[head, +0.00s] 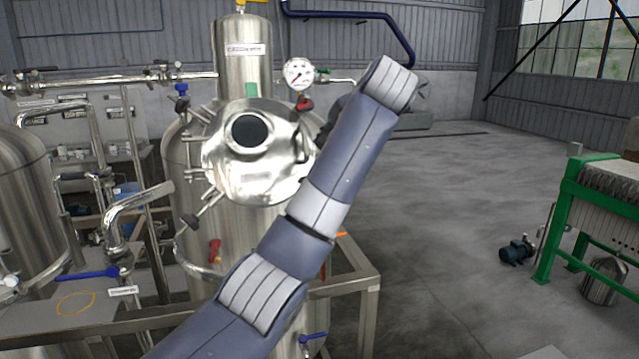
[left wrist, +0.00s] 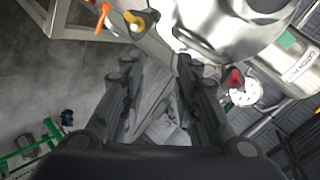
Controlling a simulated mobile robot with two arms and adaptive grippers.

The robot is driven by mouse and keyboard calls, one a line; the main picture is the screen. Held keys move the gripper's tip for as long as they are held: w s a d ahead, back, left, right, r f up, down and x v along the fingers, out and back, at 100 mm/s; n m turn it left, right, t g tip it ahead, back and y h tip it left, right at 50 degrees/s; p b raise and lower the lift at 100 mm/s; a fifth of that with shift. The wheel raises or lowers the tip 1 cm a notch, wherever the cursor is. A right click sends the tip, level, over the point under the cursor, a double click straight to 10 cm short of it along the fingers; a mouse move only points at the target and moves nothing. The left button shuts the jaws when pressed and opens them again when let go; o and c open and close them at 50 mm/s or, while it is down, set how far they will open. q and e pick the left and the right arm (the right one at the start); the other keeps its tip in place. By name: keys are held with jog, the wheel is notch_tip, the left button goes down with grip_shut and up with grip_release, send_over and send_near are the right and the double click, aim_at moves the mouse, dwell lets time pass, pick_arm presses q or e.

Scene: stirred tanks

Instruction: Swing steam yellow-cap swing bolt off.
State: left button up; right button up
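The yellow-cap swing bolt (left wrist: 134,20) shows in the left wrist view, at the edge of the steel lid (left wrist: 222,25). My left gripper (left wrist: 156,68) is open and empty in that view. Its two dark fingers point toward the vessel, and the yellow cap lies just beyond the left fingertip, apart from it as far as I can tell. In the head view my left arm crosses the vessel's right side and hides the yellow cap and most of the gripper. The round lid (head: 258,170) lies over the vessel's opening. My right gripper is in neither view.
A red-capped bolt (left wrist: 236,79) sits right of my fingers; it also shows in the head view (head: 305,103). A blue-capped bolt (head: 182,89) is at the lid's left. A pressure gauge (head: 299,74) stands above. An orange handle (left wrist: 104,14) is near the yellow cap. Open floor lies right.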

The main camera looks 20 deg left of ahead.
pick_arm(q)
jog(key=a+r+m+t+h+b, duration=0.2)
jog(key=a+r+m, duration=0.1)
jog(key=r+m, duration=0.15)
jog(key=s+a+f+m+g+h+b, duration=0.1)
jog(key=s+a+f+m+h+b, duration=0.15)
jog(key=s+f+m+h, duration=0.45)
jog(key=w+d+f+m+y+p, duration=0.1)
jog(key=w+f+p, duration=0.2)
jog(key=w+f, duration=0.3)
jog(key=shift+w+y, duration=0.4)
jog(key=shift+w, duration=1.2)
jog(key=shift+d, duration=0.1)
grip_shut()
